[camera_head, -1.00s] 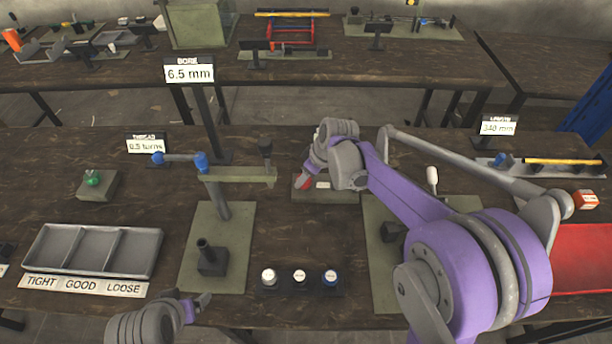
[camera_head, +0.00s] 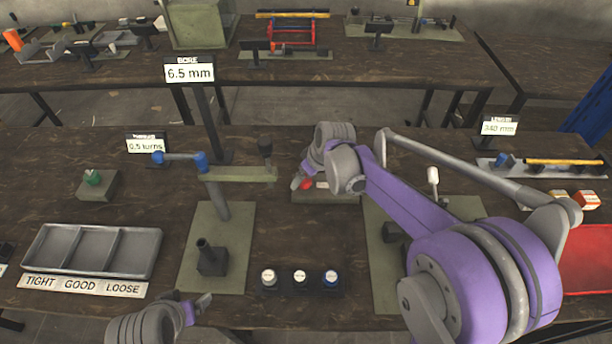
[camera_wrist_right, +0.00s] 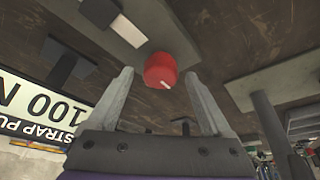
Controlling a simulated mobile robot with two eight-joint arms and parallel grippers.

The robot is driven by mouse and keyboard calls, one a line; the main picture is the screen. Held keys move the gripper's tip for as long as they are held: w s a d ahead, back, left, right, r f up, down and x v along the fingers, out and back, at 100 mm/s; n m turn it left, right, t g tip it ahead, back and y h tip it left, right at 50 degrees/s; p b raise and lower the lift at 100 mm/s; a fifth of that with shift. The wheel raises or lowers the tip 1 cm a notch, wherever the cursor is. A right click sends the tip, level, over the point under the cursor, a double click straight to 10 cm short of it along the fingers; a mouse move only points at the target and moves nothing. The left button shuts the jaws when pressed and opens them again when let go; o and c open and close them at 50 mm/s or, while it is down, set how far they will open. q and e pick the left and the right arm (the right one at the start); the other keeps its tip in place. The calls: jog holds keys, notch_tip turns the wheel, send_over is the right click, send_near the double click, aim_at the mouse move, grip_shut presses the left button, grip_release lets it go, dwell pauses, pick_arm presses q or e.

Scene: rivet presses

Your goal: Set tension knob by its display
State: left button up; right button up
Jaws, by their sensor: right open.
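The red knob (camera_head: 306,184) sits on a flat grey-green plate (camera_head: 340,196) at mid-table. In the right wrist view the red knob (camera_wrist_right: 160,70) has a white pointer mark and lies between and just past the fingertips, with gaps on both sides. My right gripper (camera_wrist_right: 158,78) is open; in the head view my right gripper (camera_head: 303,180) is at the knob, partly hidden by its wrist. A display (camera_wrist_right: 42,105) in the wrist view appears upside down, reading "STRAP PU…", cut off, and "100 N". My left gripper (camera_head: 203,303) is low at the front edge; its jaw gap is unclear.
A bore press (camera_head: 235,175) stands left of the knob, with a sorting tray (camera_head: 95,272) further left. Several round buttons (camera_head: 300,277) sit in front. Another press base (camera_head: 385,280) lies partly under my right arm. A red mat (camera_head: 590,255) is at right.

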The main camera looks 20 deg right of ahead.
pick_arm(q)
jog(key=shift+w+r+p, duration=0.15)
jog(key=shift+r+p, duration=0.15)
jog(key=shift+r, duration=0.15)
pick_arm(e)
jog(key=v, duration=1.1)
jog(key=shift+s+f, duration=0.1)
jog(key=shift+f, duration=0.1)
